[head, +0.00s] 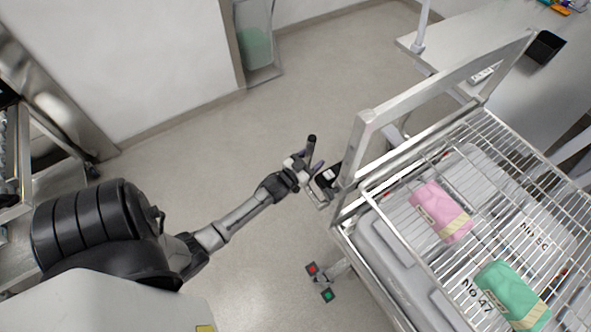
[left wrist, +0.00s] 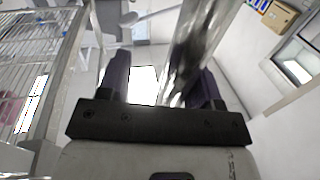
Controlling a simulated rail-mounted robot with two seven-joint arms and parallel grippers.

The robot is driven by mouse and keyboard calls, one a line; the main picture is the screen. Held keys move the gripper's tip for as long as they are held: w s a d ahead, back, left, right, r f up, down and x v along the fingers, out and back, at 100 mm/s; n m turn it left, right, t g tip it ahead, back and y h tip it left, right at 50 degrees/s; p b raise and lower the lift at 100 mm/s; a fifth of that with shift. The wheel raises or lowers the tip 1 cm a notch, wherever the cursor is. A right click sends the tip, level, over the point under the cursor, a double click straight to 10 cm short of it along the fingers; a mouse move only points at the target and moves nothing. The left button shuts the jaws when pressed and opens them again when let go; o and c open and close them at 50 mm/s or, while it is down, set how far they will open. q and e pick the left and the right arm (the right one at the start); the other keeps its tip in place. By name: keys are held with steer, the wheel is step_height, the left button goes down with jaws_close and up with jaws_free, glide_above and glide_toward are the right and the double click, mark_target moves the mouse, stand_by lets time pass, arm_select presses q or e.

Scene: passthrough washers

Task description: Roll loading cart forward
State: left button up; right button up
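The loading cart (head: 365,125) stands at the right of the head view, a metal frame with a wire rack on top. My left gripper (head: 316,178) is at the cart's near left corner, beside its upright frame. In the left wrist view, the two dark purple fingers of my left gripper (left wrist: 164,85) are spread apart. A shiny metal bar (left wrist: 205,40) shows between them, closer to the right finger, with a gap on the left side. I cannot tell whether it touches a finger. My right gripper is in neither view.
A pink bundle (head: 440,212) and a green bundle (head: 512,294) lie on the cart. Red (head: 312,268) and green (head: 327,295) pedals sit low at its left. A table (head: 470,45) stands beyond the cart, and a clear bin (head: 256,45) by the wall. The floor (head: 300,105) between is free.

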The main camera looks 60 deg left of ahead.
arm_select(q)
steer(key=b+v, duration=0.1)
steer(key=v, duration=1.1)
steer(key=shift+s, duration=0.3)
steer(key=shift+d+f, duration=0.1)
steer(key=shift+d, duration=0.05)
